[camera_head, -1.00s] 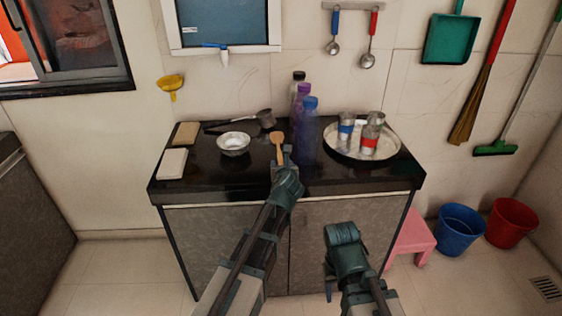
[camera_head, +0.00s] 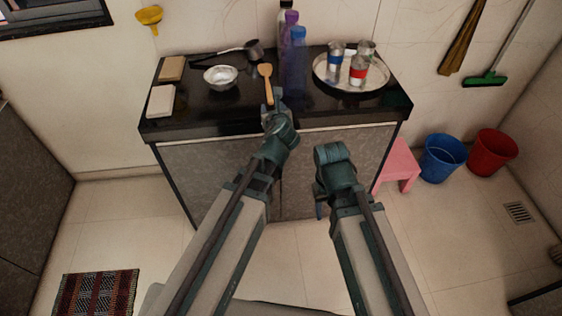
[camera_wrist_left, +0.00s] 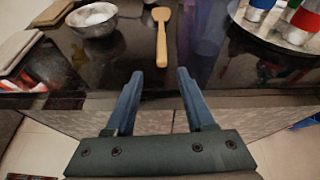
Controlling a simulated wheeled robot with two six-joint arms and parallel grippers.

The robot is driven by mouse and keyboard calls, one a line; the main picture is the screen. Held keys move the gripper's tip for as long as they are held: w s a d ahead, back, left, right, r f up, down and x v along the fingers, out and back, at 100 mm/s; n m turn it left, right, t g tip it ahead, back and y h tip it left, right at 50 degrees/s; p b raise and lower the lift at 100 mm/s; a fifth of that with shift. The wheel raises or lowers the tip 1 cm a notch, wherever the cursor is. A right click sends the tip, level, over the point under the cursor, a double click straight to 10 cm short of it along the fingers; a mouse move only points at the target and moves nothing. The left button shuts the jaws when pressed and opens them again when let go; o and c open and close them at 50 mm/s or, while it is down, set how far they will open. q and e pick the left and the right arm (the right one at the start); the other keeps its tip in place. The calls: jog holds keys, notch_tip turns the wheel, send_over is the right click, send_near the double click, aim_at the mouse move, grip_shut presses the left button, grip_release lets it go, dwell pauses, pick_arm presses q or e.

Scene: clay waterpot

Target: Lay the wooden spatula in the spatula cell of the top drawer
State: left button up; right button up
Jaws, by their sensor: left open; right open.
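The wooden spatula (camera_head: 266,80) lies on the black counter, its head toward the wall and its handle toward the front edge. It also shows in the left wrist view (camera_wrist_left: 161,38). My left gripper (camera_head: 279,97) is open at the counter's front edge, near the handle end. In the left wrist view its two fingers (camera_wrist_left: 158,88) point toward the spatula with nothing between them; the handle end is just beyond the fingertips. My right gripper (camera_head: 319,204) is open, low in front of the cabinet. No open drawer or spatula cell is in view.
A metal bowl (camera_head: 221,77) stands left of the spatula, with a dark pan (camera_head: 252,50) behind. Tall bottles (camera_head: 296,65) stand close on its right, then a round tray (camera_head: 385,76) with cans. Two flat blocks (camera_head: 162,100) lie at the left. A pink stool (camera_head: 398,164) stands right.

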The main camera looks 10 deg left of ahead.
pick_arm(q)
jog(key=s+d+f+n+g+h, duration=0.1)
jog(key=s+f+n+g, duration=0.3)
jog(key=s+n, duration=0.4)
jog(key=s+d+f+n+g+h, duration=0.1)
jog(key=s+d+f+n+g, duration=0.3)
jog(key=s+n, duration=0.4)
jog(key=s+d+f+n+g, duration=0.2)
jog(key=s+f+n+g, duration=0.3)
jog(key=s+n, duration=0.3)
jog(key=n, duration=0.4)
jog(key=shift+s+d+f+h, duration=0.25)
jog(key=shift+s+h, duration=0.15)
jog(key=shift+o, duration=0.5)
jog(key=shift+s, duration=0.1)
